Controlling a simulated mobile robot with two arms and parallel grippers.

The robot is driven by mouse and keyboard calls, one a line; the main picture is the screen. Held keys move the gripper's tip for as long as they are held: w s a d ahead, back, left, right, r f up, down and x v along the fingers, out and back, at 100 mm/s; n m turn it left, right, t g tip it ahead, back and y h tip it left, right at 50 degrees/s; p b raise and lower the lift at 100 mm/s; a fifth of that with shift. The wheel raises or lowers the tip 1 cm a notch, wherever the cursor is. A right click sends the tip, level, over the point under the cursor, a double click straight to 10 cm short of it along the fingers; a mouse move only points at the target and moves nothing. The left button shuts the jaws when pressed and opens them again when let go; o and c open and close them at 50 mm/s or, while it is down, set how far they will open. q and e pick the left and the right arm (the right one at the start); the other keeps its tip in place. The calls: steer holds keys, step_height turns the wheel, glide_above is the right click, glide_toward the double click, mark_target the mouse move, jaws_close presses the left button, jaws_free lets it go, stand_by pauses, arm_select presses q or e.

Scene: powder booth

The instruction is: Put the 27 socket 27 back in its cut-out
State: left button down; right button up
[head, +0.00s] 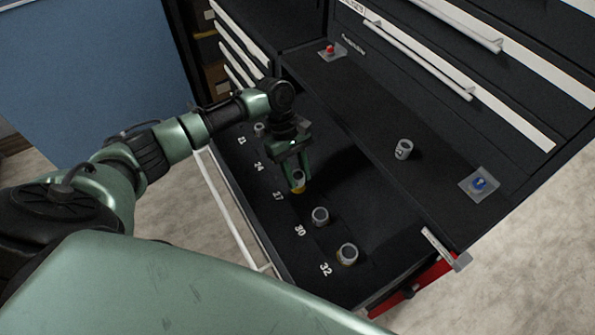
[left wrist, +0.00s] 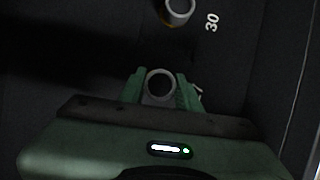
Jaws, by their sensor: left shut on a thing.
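My left gripper (head: 297,178) is shut on a grey socket (head: 298,175) in the open drawer, beside the printed 27. A bit of yellow (head: 298,190) shows just under the socket, at the cut-out. I cannot tell whether the socket is seated or just above it. In the left wrist view the socket's round open top (left wrist: 160,84) stands between the two green fingers (left wrist: 160,92). My right gripper is not in view.
Sockets stand by 30 (head: 320,216), 32 (head: 347,254) and 21 (head: 259,129). Another socket (head: 404,149) stands on the dark ledge, between a red item (head: 329,50) and a blue item (head: 479,183) on clear squares. The drawer's pale front edge (head: 233,212) runs along the left.

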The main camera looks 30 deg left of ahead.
arm_select(q)
steer(key=shift+f, duration=0.15)
stand_by(0.5)
steer(key=shift+f, duration=0.45)
steer(key=shift+f+p, duration=0.3)
steer(key=shift+f, duration=0.2)
stand_by(0.3)
